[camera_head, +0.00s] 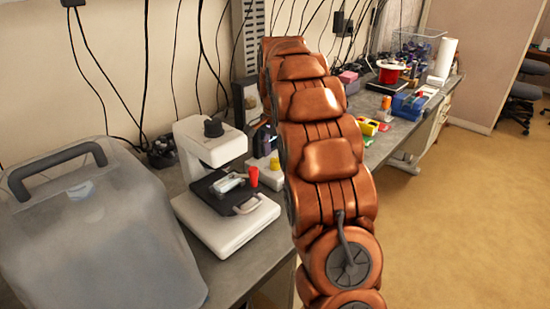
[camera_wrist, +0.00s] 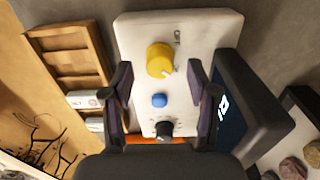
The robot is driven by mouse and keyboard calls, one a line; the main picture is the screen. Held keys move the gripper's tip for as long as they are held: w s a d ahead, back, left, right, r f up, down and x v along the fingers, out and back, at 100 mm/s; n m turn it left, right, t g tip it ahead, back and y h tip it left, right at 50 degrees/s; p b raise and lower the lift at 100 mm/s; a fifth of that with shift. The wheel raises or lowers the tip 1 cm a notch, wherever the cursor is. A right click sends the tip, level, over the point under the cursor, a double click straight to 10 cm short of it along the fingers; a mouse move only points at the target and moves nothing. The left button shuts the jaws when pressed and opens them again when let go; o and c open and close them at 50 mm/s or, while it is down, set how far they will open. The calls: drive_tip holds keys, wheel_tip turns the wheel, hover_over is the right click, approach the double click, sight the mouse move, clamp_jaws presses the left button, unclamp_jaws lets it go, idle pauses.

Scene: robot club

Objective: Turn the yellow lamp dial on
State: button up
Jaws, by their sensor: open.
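The yellow lamp dial (camera_wrist: 159,58) is a round knob on a white panel (camera_wrist: 205,30) in the wrist view. A small pale pointer mark shows at its lower right edge. My gripper (camera_wrist: 157,77) is open, with its two dark fingers on either side and below the dial in the picture. Nothing is between the fingertips except the panel behind them, and I cannot tell how far off the panel is. In the head view my copper arm hides my gripper; a small yellow knob (camera_head: 275,163) on a white device shows beside the arm, perhaps the same dial.
A blue button (camera_wrist: 159,100) and a black knob (camera_wrist: 164,130) sit on the same panel. A dark screen device (camera_wrist: 245,100) stands right of it, a wooden tray (camera_wrist: 75,60) left. In the head view, a white microscope-like machine (camera_head: 212,145) and a translucent bin (camera_head: 100,230) crowd the bench.

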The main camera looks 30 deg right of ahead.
sight(275, 160)
drive_tip(key=shift+r, duration=2.85)
